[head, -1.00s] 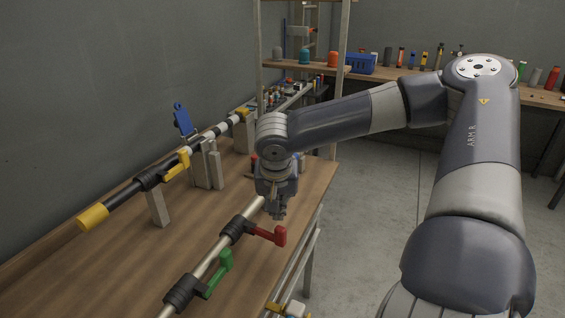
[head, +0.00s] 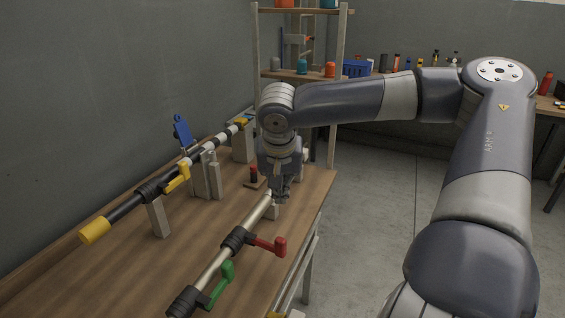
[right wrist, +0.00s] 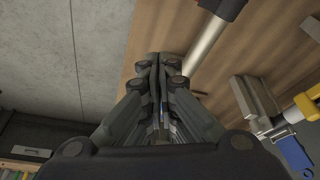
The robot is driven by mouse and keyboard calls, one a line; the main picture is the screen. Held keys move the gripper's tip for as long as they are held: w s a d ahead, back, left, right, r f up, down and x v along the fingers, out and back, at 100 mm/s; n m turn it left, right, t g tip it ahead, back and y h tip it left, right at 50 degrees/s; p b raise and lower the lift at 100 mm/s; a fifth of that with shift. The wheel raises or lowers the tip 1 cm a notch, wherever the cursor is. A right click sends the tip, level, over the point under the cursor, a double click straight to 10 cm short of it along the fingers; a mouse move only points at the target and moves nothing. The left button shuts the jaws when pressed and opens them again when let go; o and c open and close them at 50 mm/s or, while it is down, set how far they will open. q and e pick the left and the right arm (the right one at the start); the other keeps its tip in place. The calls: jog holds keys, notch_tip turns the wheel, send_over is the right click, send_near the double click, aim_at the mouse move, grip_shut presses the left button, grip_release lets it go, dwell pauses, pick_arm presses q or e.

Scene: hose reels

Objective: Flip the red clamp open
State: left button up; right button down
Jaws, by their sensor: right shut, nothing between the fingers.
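The red clamp (head: 268,244) is a red lever on a black collar around the near pale pipe. My left gripper is out of view.
A green clamp (head: 220,284) sits on the same pipe, nearer me. A second pipe with a yellow clamp (head: 178,178) and a blue lever (head: 182,130) runs along the left on blocks. Bare wooden table (head: 130,275) lies between them. Open floor is right of the table.

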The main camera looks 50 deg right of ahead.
jog(key=shift+v, duration=0.85)
jog(key=shift+w, duration=0.15)
